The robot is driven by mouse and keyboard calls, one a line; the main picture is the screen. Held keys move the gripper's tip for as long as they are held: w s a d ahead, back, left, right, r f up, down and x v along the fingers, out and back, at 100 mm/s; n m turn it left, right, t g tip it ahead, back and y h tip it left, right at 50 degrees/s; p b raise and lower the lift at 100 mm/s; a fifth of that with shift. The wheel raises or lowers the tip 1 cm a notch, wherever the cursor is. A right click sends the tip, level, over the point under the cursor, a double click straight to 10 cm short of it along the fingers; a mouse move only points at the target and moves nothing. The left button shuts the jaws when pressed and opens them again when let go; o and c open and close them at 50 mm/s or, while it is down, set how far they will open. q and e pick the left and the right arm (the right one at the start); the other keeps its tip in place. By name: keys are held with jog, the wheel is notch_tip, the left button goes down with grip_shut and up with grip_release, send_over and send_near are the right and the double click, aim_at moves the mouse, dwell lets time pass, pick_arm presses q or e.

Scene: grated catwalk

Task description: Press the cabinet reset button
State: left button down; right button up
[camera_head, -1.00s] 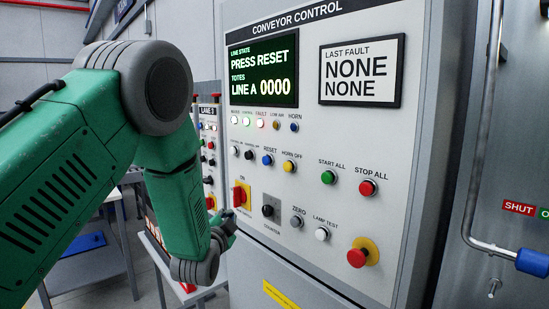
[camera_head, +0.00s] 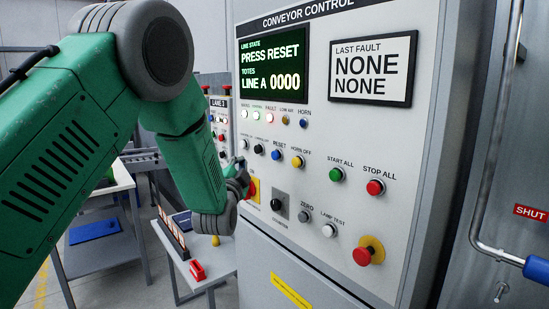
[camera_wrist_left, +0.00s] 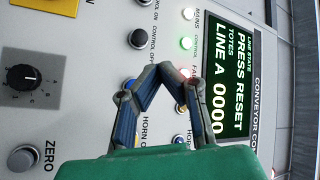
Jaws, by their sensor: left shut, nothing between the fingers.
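The blue reset button (camera_head: 276,155) sits in the upper button row of the conveyor control cabinet (camera_head: 390,130), between a black button and the yellow horn-off button (camera_head: 297,162). My left gripper (camera_head: 240,168) is shut and empty, left of the reset button, in front of the panel near the red and yellow switch. In the left wrist view the closed fingers (camera_wrist_left: 162,70) point at the panel between the button row and the lamps. A blue edge of the reset button (camera_wrist_left: 129,83) shows beside one finger, which partly hides it. Contact with the panel cannot be told.
The screen (camera_head: 272,68) reads PRESS RESET. Green start (camera_head: 336,174) and red stop (camera_head: 375,187) buttons and a red emergency mushroom (camera_head: 366,252) are further right. A small table (camera_head: 210,268) stands left of the cabinet. A pipe (camera_head: 492,150) runs at right.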

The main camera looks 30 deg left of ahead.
aim_at(272, 154)
pick_arm(q)
jog(key=w+d, duration=0.3)
jog(key=w, duration=0.4)
jog(key=shift+w, duration=0.15)
dwell(1.3)
jog(key=shift+w+d, duration=0.15)
jog(key=shift+w, duration=0.2)
jog(key=shift+w+d+r+b, duration=0.1)
jog(key=shift+w+d+b, duration=0.2)
jog(key=shift+w, duration=0.4)
dwell(1.0)
jog(key=shift+s, duration=0.1)
jog(key=shift+s+a, duration=0.2)
jog(key=shift+s, duration=0.3)
jog(key=shift+s+a, duration=0.2)
jog(key=shift+s, duration=0.3)
jog(key=shift+s+a, duration=0.35)
jog(key=shift+s, duration=0.45)
jog(key=shift+s+a, duration=0.3)
jog(key=shift+s, duration=0.45)
jog(key=shift+s+a, duration=0.35)
jog(key=shift+s, duration=0.45)
